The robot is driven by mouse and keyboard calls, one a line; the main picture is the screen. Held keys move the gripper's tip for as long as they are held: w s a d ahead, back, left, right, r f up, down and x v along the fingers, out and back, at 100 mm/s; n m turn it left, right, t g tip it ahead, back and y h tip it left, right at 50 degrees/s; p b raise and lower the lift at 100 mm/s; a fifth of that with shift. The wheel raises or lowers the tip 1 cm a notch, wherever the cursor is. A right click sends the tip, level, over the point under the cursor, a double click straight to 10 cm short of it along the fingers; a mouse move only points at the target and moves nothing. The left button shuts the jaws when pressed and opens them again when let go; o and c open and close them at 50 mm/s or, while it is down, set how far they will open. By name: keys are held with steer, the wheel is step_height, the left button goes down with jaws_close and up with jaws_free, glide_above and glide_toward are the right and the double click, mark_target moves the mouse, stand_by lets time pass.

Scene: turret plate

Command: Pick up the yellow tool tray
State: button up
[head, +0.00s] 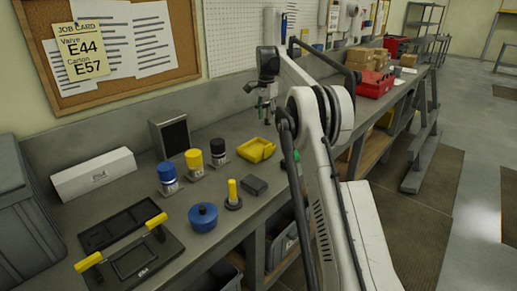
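The yellow tool tray (250,154) lies on the grey workbench (140,195), at about the middle of the head view. It looks like a shallow open tray. My gripper (265,119) points down above and slightly behind the tray in the picture, with a visible gap between them. Its fingers are small and dark here, so I cannot tell whether they are open or shut. I see nothing held in it. My white arm covers the bench just right of the tray.
Left of the tray stand blue (168,173), yellow (194,158) and black-topped (218,147) containers. A dark block (254,186) and a yellow upright piece (233,190) are in front. A red toolbox (375,84) stands farther back.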

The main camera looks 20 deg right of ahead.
mark_target(268, 145)
steer(key=f, duration=0.6)
steer(key=d+f, duration=0.1)
steer(key=f, duration=0.2)
steer(key=shift+w+f+p, duration=0.3)
steer(key=shift+f+p, duration=0.05)
steer(key=shift+f, duration=0.05)
steer(key=shift+s+d+f+p, duration=0.1)
steer(key=shift+f+p, duration=0.2)
steer(key=shift+f, duration=1.05)
steer(key=shift+s+f+p, duration=0.1)
steer(key=shift+f+p, duration=0.15)
steer(key=shift+f, duration=1.1)
jaws_close()
